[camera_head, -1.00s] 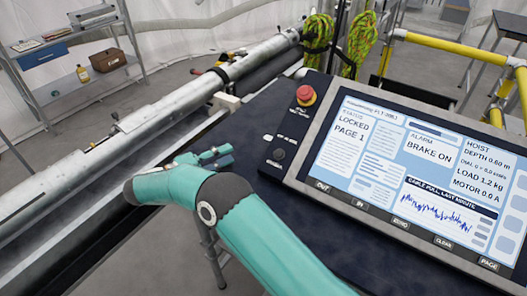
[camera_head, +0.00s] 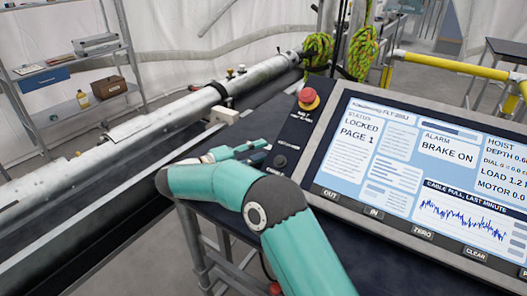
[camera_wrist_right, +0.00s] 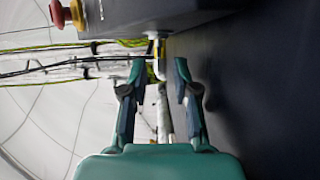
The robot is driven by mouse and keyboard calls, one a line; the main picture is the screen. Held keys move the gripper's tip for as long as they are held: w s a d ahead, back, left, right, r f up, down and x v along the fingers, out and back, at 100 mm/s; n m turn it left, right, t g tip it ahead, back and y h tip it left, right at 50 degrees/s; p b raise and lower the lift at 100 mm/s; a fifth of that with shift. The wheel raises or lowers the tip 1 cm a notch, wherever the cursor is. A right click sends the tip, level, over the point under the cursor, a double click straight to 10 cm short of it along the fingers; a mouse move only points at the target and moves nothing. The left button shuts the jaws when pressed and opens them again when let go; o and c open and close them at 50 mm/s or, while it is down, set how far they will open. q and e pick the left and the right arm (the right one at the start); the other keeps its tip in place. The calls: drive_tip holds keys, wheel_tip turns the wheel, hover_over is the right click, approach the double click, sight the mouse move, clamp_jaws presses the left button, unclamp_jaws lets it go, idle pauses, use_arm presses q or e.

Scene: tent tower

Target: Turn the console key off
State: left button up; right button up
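The console key switch (camera_head: 280,160) is a small dark round fitting on the console's left strip, below the red stop button. My right gripper (camera_head: 262,148) reaches in from the left of the switch, its fingertips close beside it. In the right wrist view the two fingers (camera_wrist_right: 160,70) are apart. A small pale upright piece with a yellow part (camera_wrist_right: 158,58) shows between the fingertips, probably the key; I cannot tell whether either finger touches it. The key's turned position cannot be read. My left gripper is out of view.
The red stop button (camera_head: 308,98) stands up just beyond the switch; it also shows in the wrist view (camera_wrist_right: 62,14). The console screen (camera_head: 420,165) reads LOCKED and BRAKE ON, with buttons along its lower edge. A long metal pipe (camera_head: 180,115) lies left of the console.

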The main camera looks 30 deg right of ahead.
drive_tip(key=shift+d+f, duration=0.1)
drive_tip(key=shift+d, duration=1.1)
